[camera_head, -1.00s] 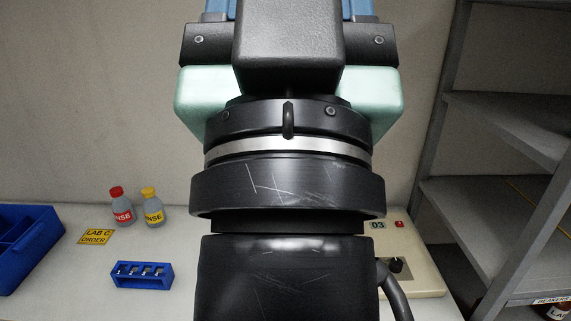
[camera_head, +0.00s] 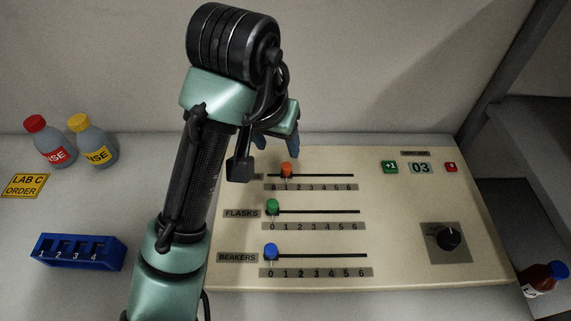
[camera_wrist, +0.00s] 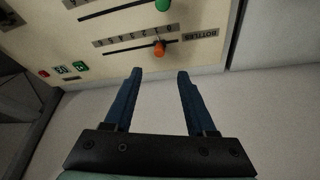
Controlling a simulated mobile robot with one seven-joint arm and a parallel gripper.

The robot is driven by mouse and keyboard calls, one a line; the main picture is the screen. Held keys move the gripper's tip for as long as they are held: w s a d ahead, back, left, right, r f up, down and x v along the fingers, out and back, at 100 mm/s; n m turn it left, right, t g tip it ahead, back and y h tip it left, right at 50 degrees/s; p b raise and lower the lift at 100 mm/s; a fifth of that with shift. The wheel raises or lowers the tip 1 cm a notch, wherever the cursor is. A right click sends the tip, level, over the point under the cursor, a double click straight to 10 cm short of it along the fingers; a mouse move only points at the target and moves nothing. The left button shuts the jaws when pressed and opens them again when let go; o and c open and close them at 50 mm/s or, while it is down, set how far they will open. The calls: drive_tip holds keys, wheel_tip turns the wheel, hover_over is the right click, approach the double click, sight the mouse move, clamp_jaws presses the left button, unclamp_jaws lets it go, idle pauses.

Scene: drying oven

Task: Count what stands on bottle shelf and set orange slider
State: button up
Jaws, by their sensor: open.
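The orange slider (camera_head: 287,169) is on the top track of the cream control panel (camera_head: 400,190), at about mark 1. In the wrist view, the orange slider (camera_wrist: 159,48) lies just ahead of the space between my fingertips, beside a label reading BOTTLES (camera_wrist: 200,34). My gripper (camera_wrist: 159,72) is open and empty, with two blue fingers apart. In the head view, my gripper (camera_head: 287,140) is behind the top track, partly hidden by my arm. No shelf labelled for bottles is readable; only part of a grey shelf unit (camera_head: 535,135) shows at the right.
The green slider (camera_head: 272,206) and blue slider (camera_head: 271,250) are at 0. The panel has a display reading 03 (camera_head: 421,168), green and red buttons and a black knob (camera_head: 448,239). Red-capped (camera_head: 49,141) and yellow-capped bottles and a blue numbered rack (camera_head: 78,251) stand left.

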sight(286, 166)
drive_tip(key=b+x, duration=0.2)
drive_tip(key=x, duration=0.9)
drive_tip(key=shift+f+b, duration=0.2)
drive_tip(key=shift+b, duration=0.2)
clamp_jaws()
drive_tip(key=shift+d, duration=0.1)
idle(0.7)
